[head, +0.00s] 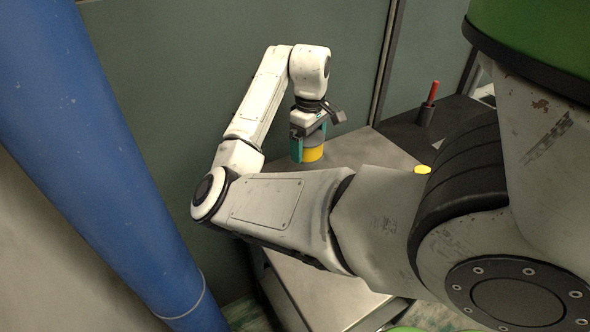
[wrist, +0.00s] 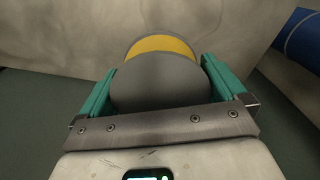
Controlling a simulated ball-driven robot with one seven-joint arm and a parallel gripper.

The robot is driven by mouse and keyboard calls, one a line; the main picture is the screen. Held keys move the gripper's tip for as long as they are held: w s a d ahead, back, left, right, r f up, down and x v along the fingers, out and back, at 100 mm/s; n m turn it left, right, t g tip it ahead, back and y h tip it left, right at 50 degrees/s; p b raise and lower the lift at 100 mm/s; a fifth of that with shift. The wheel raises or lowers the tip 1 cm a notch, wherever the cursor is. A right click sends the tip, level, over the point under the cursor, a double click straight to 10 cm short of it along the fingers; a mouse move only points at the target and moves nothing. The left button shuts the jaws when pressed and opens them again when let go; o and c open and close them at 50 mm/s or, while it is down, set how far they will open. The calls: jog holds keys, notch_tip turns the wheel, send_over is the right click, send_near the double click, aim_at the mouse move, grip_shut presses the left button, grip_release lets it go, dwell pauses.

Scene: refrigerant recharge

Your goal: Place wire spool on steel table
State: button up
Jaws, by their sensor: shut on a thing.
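The wire spool (head: 313,153) has grey ends and a yellow middle. My gripper (head: 309,141), with teal fingers, is shut on it and points down. In the wrist view the spool (wrist: 158,82) fills the space between the two fingers (wrist: 160,78), one on each side. The steel table (head: 376,150) has a grey-brown top. The spool appears at its back left part in the head view. I cannot tell whether the spool touches the top, as my forearm hides the area in front of it.
A small yellow thing (head: 422,169) lies on the table to the right. A dark holder (head: 425,116) with a red-handled tool (head: 432,93) stands on a dark surface behind. A thick blue pipe (head: 95,140) runs down the left. A grey-green wall (head: 200,80) is behind my arm.

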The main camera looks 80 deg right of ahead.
jog(key=w+f, duration=0.2)
jog(key=f, duration=0.1)
jog(key=w+f, duration=0.2)
jog(key=shift+d, duration=0.25)
jog(key=shift+w+f, duration=0.2)
jog(key=shift+f, duration=1.6)
jog(key=shift+f, duration=0.1)
jog(key=o, duration=1)
jog(key=shift+o, duration=0.2)
notch_tip(320, 180, up, 12)
jog(key=shift+r+p, duration=0.1)
jog(key=shift+p, duration=0.3)
